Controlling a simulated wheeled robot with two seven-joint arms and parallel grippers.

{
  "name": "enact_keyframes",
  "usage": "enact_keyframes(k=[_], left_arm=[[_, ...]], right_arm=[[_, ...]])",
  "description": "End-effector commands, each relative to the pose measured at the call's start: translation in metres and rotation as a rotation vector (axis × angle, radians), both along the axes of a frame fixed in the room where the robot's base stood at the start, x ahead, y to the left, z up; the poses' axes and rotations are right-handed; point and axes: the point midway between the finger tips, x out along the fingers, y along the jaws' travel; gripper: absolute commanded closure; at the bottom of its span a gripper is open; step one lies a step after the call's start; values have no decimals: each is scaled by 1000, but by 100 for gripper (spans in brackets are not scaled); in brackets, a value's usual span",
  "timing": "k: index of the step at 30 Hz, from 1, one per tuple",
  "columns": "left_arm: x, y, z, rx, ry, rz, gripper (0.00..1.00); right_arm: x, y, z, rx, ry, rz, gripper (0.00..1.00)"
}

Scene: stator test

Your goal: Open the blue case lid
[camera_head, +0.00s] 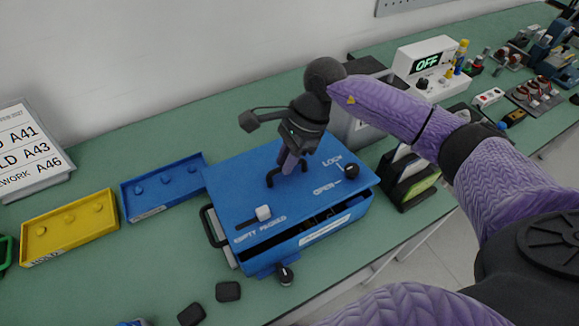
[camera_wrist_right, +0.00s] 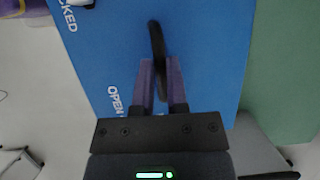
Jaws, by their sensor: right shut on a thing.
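The blue case (camera_head: 262,262) stands on the green bench in the head view. Its blue lid (camera_head: 240,185) is tilted up a little, with a dark gap along the front edge. A black handle (camera_head: 270,178) stands on the lid; it also shows in the right wrist view (camera_wrist_right: 154,38). My right gripper (camera_head: 288,164) is shut on this handle, its purple fingers (camera_wrist_right: 160,85) on either side of it. My left gripper is out of view.
A yellow tray (camera_head: 65,235) and a blue tray (camera_head: 160,205) lie left of the case. A black holder (camera_head: 405,185) with cards stands close on its right. A white tester (camera_head: 425,60) reading OFF is behind. Small black blocks (camera_head: 229,291) lie in front.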

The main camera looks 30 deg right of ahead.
Motion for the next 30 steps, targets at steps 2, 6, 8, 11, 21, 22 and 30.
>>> enact_keyframes(k=[2,6,8,11,21,22,30], left_arm=[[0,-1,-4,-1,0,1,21],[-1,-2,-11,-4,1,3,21],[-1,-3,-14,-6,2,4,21],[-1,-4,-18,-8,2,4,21],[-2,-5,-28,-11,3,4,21],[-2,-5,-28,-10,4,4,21],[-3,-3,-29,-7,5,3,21]], right_arm=[[8,1,7,-1,51,-1,100],[17,1,17,-1,57,-1,100],[22,1,21,-1,58,-1,100],[29,1,27,-1,57,-1,100],[45,2,38,-1,56,-3,100],[46,2,38,-1,56,-3,100],[48,2,40,-3,57,-4,100]])
